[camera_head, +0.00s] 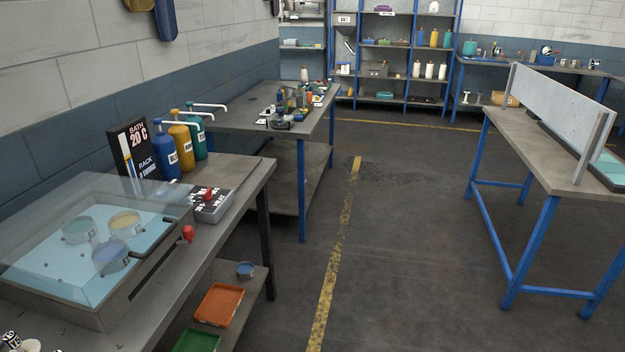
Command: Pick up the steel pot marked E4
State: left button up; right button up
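Three round pots sit in a bath of pale blue liquid under a clear cover at the left: one with greenish contents (78,231), one yellowish (125,222) and one blue (111,259). Each has a small label, too small to read surely, so I cannot tell which is E4. The bath box (140,285) has a dark handle and a red knob (188,233) at its right side. A small pot with a blue top (245,269) stands on the shelf below the bench. Neither of my grippers can be made out.
Blue, yellow and green pump bottles (181,146) stand behind the bath near a temperature sign (134,150). A control box (211,205) sits right of the bath. Orange (219,304) and green trays lie on the lower shelf. The floor right of the bench is clear.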

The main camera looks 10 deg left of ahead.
aim_at(245, 270)
jog(key=i+u, duration=0.1)
jog(key=i, duration=0.35)
jog(key=i+l+u, duration=0.15)
jog(key=i, duration=0.35)
jog(key=i+l+u, duration=0.1)
jog(key=i, duration=0.35)
jog(key=i+l+u, duration=0.2)
jog(key=i+u, duration=0.25)
jog(key=i+l+u, duration=0.75)
jog(key=u, duration=0.15)
jog(key=i+l+u, duration=0.1)
jog(key=l, duration=0.2)
jog(key=i+l, duration=0.15)
jog(key=l, duration=0.2)
jog(key=i+u, duration=0.05)
